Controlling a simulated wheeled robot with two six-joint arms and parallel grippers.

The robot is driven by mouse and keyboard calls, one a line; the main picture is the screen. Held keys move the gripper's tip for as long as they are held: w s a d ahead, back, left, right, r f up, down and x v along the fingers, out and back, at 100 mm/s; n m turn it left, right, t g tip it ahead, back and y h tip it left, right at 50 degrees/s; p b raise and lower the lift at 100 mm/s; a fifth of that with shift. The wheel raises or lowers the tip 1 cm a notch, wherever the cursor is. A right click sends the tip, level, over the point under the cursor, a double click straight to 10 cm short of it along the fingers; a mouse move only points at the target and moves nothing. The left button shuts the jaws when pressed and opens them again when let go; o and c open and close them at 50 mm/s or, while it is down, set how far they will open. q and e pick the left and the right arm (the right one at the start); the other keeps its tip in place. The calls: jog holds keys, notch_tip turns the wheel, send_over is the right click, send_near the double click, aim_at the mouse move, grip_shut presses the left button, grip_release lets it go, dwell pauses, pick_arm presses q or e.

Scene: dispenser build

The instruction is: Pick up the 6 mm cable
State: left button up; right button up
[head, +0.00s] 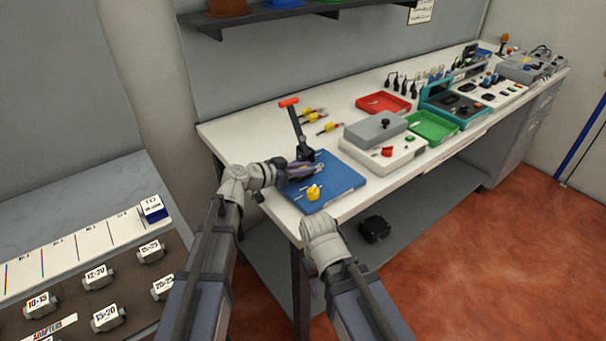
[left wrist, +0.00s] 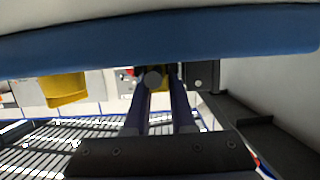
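I cannot make out for certain which thing is the 6 mm cable. Several short pieces with yellow and red ends (head: 330,127) lie on the white bench behind the blue mat (head: 345,178). My left gripper (head: 318,168) is low over the mat, beside a black stand with a red-topped lever (head: 299,130). In the left wrist view its two dark fingers (left wrist: 164,82) are close together with a narrow gap. A small dark round end (left wrist: 153,78) shows at the fingertips; I cannot tell whether it is gripped.
A yellow knob (head: 313,192) stands on the mat's front part. A grey-topped box (head: 376,129), a red tray (head: 383,103) and a green tray (head: 432,126) stand to the right. An adapter board (head: 70,290) is at the lower left. Bare bench lies left of the lever.

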pick_arm(q)
grip_shut()
dwell(0.3)
notch_tip(320, 180, up, 10)
jog(key=p, duration=1)
jog(key=shift+r, duration=0.2)
